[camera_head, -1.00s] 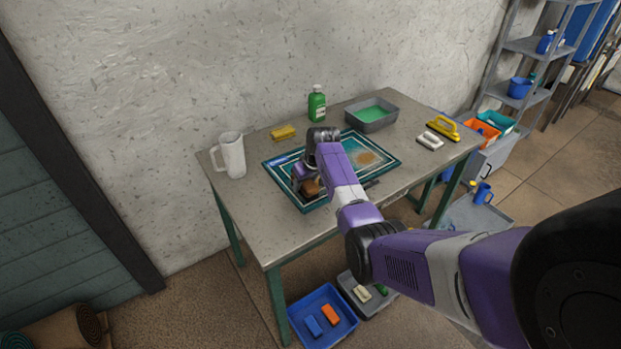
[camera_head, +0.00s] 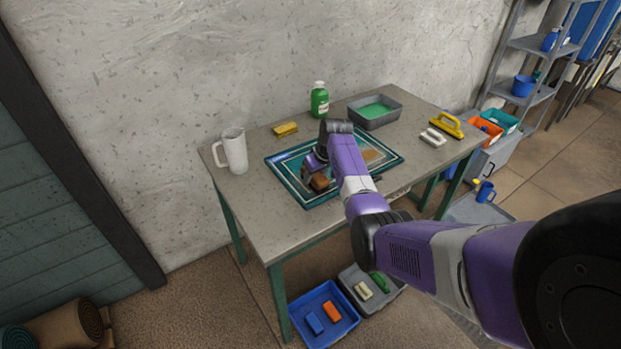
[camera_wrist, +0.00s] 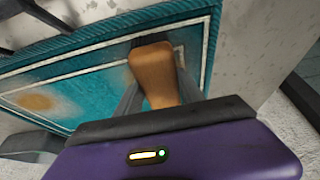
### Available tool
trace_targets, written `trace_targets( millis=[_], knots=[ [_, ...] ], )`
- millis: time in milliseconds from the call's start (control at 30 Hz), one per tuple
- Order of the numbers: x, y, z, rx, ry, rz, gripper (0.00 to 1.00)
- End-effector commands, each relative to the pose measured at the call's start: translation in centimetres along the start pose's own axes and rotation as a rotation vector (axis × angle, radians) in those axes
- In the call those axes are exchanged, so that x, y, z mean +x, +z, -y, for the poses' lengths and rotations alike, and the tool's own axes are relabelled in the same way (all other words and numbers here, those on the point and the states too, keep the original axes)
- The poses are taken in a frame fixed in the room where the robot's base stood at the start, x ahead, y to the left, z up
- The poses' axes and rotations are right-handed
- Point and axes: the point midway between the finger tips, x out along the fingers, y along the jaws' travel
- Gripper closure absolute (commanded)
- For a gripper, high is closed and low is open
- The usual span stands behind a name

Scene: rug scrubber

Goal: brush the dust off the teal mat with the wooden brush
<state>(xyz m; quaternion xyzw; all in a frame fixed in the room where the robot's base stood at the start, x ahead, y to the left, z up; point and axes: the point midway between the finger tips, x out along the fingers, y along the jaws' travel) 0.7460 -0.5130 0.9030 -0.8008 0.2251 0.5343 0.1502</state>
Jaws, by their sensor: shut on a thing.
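The teal mat (camera_head: 284,173) lies on the table, with dark and white border lines. A tan dust patch (camera_head: 383,155) shows on its right part, partly behind my arm. The patch also shows in the wrist view (camera_wrist: 36,102), on the teal mat (camera_wrist: 85,88). My gripper (camera_head: 314,178) is over the left-middle part of the mat. It is shut on the wooden brush (camera_head: 319,183), whose brown handle (camera_wrist: 154,72) stands between the fingers in the wrist view.
On the table (camera_head: 260,220) stand a white pitcher (camera_head: 235,151), yellow sponge (camera_head: 286,129), green bottle (camera_head: 319,100), grey tray of green liquid (camera_head: 375,110), white brush (camera_head: 433,138) and yellow-handled tool (camera_head: 447,125). The front left tabletop is clear. A blue bin (camera_head: 325,314) is on the floor.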

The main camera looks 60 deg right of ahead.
Motion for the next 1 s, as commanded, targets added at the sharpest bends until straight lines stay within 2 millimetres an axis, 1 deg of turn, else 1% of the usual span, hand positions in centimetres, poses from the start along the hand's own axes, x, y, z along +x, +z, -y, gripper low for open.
trace_targets(
  millis=[33,300,400,567,833,1000],
  knots=[
    [0.6,0.9,-0.8,0.007,0.002,0.014,1.0],
    [0.4,0.8,-3.3,0.007,0.002,0.013,1.0],
    [0.3,0.7,-3.7,0.007,0.002,0.013,1.0],
    [0.1,0.6,-3.0,0.004,0.001,0.013,1.0],
    [-0.2,0.4,-0.1,-0.001,-0.002,0.012,1.0],
    [-0.1,0.3,0.8,0.001,-0.001,0.008,1.0]
  ],
)
